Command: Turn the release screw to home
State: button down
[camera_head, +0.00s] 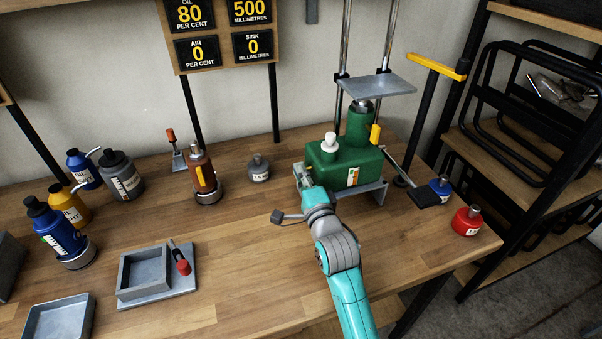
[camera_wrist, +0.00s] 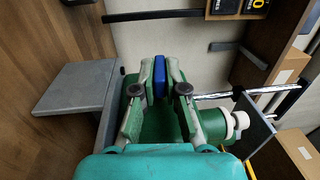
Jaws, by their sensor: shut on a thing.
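The green jack (camera_head: 345,166) stands on a grey base at the back of the bench, with a white cap (camera_head: 330,142) on top and a grey plate (camera_head: 376,87) above its ram. My gripper (camera_head: 303,176) reaches the jack's front left side. In the wrist view my gripper (camera_wrist: 159,76) is shut on a blue part (camera_wrist: 159,77) at the green body, which I take to be the release screw. Its fingers cover the sides of that part, and its turn position cannot be read. In the head view my gripper hides the screw.
The board (camera_head: 222,35) reads oil 80, air 0, sink 0 and 500 millimetres. A grey tray (camera_head: 130,296) and several bottles stand left. The bench middle is clear.

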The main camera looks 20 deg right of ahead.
dwell(0.3)
jog(key=c, duration=1.2)
grip_release()
jog(key=s, duration=0.4)
jog(key=s+f, duration=0.1)
jog(key=s, duration=0.7)
jog(key=shift+f, duration=0.35)
jog(key=shift+w, duration=0.1)
jog(key=shift+c, duration=0.3)
